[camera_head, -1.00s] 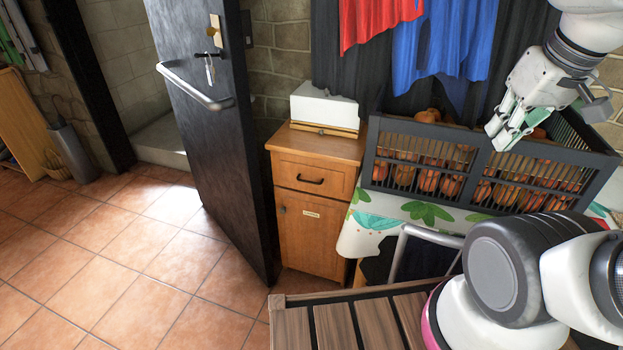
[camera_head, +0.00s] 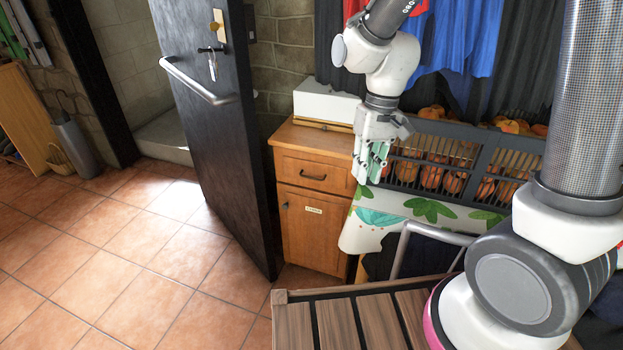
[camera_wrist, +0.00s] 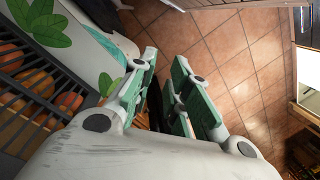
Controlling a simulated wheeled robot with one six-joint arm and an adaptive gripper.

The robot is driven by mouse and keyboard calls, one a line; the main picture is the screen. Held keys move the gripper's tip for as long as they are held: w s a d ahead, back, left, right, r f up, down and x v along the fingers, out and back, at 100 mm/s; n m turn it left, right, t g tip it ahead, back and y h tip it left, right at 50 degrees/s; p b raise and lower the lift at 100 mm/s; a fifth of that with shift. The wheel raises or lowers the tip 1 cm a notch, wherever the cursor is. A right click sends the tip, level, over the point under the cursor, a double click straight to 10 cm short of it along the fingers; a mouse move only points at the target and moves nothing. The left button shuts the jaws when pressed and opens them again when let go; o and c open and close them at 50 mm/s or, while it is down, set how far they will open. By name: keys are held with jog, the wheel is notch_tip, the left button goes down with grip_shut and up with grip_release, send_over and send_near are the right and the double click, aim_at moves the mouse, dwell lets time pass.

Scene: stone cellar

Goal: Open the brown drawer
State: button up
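The brown drawer (camera_head: 333,184) is the upper front of a small wooden cabinet and is shut flush. Its dark bar handle (camera_head: 313,177) is in plain sight in the head view. My gripper (camera_head: 368,180) points down just to the right of the drawer front, in front of the black crate's left end. In the wrist view my gripper (camera_wrist: 165,58) shows two green-padded fingers, apart, with nothing held between them. The handle cannot be made out in the wrist view.
A white box (camera_head: 325,103) stands on the cabinet top. Left of the cabinet is a dark open door (camera_head: 225,150) with a bar handle. To the right, a black crate (camera_head: 478,150) of pumpkins stands on a leaf-patterned cloth (camera_head: 385,215). The tiled floor (camera_head: 150,235) is clear.

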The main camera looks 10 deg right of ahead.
jog(key=w+a+f+m+t, duration=0.1)
jog(key=w+a+f, duration=0.2)
jog(key=a+f, duration=0.25)
jog(key=w+a+f+m+y, duration=0.1)
jog(key=w+a+f+m, duration=0.15)
jog(key=a+f, duration=0.35)
jog(key=w+a+f+m+t, duration=0.1)
jog(key=w+a+f, duration=0.25)
jog(key=f, duration=0.45)
jog(key=m+t+h, duration=0.9)
jog(key=m+t, duration=0.4)
jog(key=m, duration=0.8)
send_near(311, 178)
jog(key=x, duration=1)
jog(key=shift+w+d+f, duration=0.1)
jog(key=shift+w+f, duration=0.1)
jog(key=shift+w, duration=0.05)
jog(key=shift+c, duration=0.2)
grip_shut()
